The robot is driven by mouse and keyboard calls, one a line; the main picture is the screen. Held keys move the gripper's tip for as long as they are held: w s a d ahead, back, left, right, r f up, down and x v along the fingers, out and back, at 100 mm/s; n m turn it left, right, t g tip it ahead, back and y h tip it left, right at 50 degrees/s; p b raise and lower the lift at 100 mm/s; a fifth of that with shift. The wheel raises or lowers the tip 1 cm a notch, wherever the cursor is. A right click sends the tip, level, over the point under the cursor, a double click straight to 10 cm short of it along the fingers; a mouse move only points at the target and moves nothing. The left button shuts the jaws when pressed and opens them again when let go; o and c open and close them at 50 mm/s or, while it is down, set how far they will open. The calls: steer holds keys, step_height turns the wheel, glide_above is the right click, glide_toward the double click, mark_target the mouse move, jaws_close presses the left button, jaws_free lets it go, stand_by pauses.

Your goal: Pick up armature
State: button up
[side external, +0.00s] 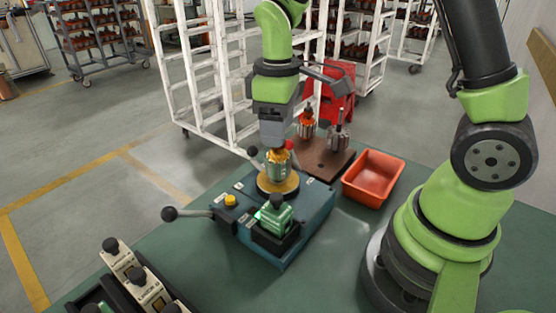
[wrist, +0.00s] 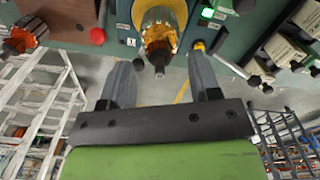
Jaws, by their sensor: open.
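An armature (side external: 278,167) with copper windings stands upright in the round yellow seat on top of the teal winding machine (side external: 307,229). It also shows in the wrist view (wrist: 158,25), its shaft pointing toward my gripper. My gripper (side external: 273,141) is just above this armature, pointing down. In the wrist view my gripper (wrist: 160,62) is open, with one finger on each side of the shaft. Two more armatures stand on a brown board behind the machine: one with orange windings (side external: 306,124) and a grey one (side external: 338,139). Contact between fingers and armature cannot be told.
An orange bin (side external: 373,178) is right of the machine. A black-knobbed lever (side external: 186,213) sticks out left, and a yellow button (side external: 230,200) is on top. Several labelled blocks (side external: 148,284) sit at the front left. White racks (side external: 205,90) stand behind the green table.

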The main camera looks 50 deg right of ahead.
steer(key=shift+f, duration=1.4)
jaws_close()
steer(key=shift+r, duration=0.1)
step_height(320, 180, up, 10)
